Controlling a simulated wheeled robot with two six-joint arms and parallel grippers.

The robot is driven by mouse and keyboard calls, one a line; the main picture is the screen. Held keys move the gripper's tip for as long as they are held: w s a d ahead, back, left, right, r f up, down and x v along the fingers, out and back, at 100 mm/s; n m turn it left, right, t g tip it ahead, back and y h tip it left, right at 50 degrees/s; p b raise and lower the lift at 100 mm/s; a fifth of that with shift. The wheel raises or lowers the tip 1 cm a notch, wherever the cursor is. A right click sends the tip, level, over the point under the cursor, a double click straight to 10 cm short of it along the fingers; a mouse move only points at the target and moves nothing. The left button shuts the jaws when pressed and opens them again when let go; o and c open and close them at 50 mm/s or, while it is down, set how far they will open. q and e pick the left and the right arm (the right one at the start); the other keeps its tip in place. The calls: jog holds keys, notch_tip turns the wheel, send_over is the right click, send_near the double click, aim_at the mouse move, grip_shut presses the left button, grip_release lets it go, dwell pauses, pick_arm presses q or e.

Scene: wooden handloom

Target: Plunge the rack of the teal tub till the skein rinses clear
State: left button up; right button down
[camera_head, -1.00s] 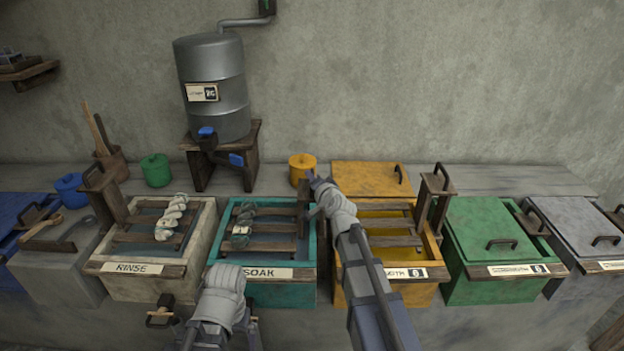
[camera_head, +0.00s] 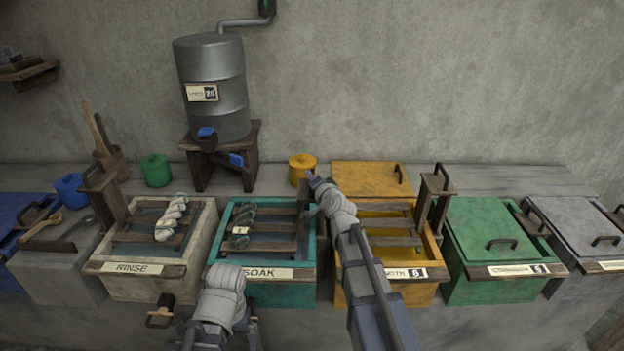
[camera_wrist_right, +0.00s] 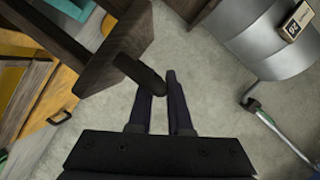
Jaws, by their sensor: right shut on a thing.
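The teal tub (camera_head: 319,245), labelled SOAK, stands between the cream RINSE tub and the yellow tub. Its wooden slatted rack (camera_head: 270,228) sits inside at rim level, with an upright post at its right side, partly hidden by my right arm. A dark green-grey skein (camera_head: 243,222) lies twisted across the slats. My right gripper (camera_head: 312,180) is at the top of that post, shut on the dark handle (camera_wrist_right: 138,73), whose end shows by the fingers in the wrist view. My left arm shows in front of the teal tub; its fingers cannot be made out.
The cream RINSE tub (camera_head: 205,235) holds a rack with a pale skein (camera_head: 172,218). The yellow tub (camera_head: 437,262) has its own rack and upright handle. A lidded green tub (camera_head: 495,245) stands further right. A metal drum (camera_head: 213,85) stands behind on a wooden stand.

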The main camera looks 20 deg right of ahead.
notch_tip(320, 180, up, 3)
jog(key=p, duration=0.3)
jog(key=shift+w+r, duration=0.1)
jog(key=shift+r, duration=0.05)
jog(key=shift+d, duration=0.15)
jog(key=c, duration=1)
grip_release()
jog(key=shift+c, duration=0.2)
jog(key=shift+o, duration=1)
jog(key=p+v, duration=0.1)
jog(key=v, duration=0.6)
jog(key=shift+s+p, duration=0.35)
jog(key=shift+s, duration=0.1)
